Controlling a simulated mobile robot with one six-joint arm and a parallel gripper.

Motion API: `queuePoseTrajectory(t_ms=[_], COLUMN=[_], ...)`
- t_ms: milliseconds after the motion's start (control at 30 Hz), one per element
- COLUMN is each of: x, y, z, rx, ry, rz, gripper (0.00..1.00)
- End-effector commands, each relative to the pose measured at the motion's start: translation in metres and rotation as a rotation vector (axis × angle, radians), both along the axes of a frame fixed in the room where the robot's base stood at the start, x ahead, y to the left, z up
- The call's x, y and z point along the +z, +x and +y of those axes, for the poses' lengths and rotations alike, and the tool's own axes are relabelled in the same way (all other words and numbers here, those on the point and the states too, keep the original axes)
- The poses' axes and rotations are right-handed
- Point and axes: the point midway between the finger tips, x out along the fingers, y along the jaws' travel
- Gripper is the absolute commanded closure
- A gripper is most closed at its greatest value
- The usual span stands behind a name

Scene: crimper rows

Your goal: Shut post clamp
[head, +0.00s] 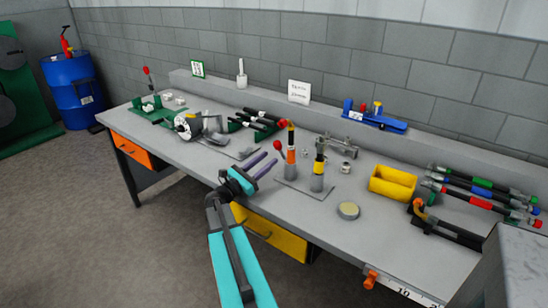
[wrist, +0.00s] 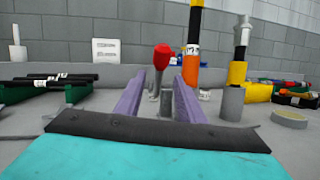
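A red-knobbed lever (head: 281,146) stands upright beside a post with an orange band (head: 291,155) on a grey plate (head: 296,187). The clamp's body is mostly hidden, and I cannot tell how far the lever is swung. A second post, yellow and black (head: 319,162), stands in a grey cylinder to the right. My gripper (head: 270,158) is open and empty, with purple fingers just left of the lever in the head view. In the wrist view, the red knob (wrist: 163,57) appears between the fingers (wrist: 160,85); I cannot tell whether they touch it.
A yellow bin (head: 393,184) and a round tan disc (head: 348,210) lie to the right. Black-handled tools (head: 262,118) in green holders lie behind left. A blue tool (head: 374,118) rests on the rear ledge. The bench's front middle is fairly clear.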

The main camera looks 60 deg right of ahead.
Motion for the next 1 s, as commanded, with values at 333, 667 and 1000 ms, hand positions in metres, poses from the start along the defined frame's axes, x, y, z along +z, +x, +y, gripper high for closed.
queuePoseTrajectory(t_ms=[333,667,1000], x=[-0.014,-0.016,-0.013], y=[0.014,0.017,0.017], z=[0.046,0.056,0.056], rx=[0.0,-0.002,-0.002], ry=[0.0,-0.001,-0.001], rz=[0.0,0.0,0.0], gripper=[0.65,0.65,0.97])
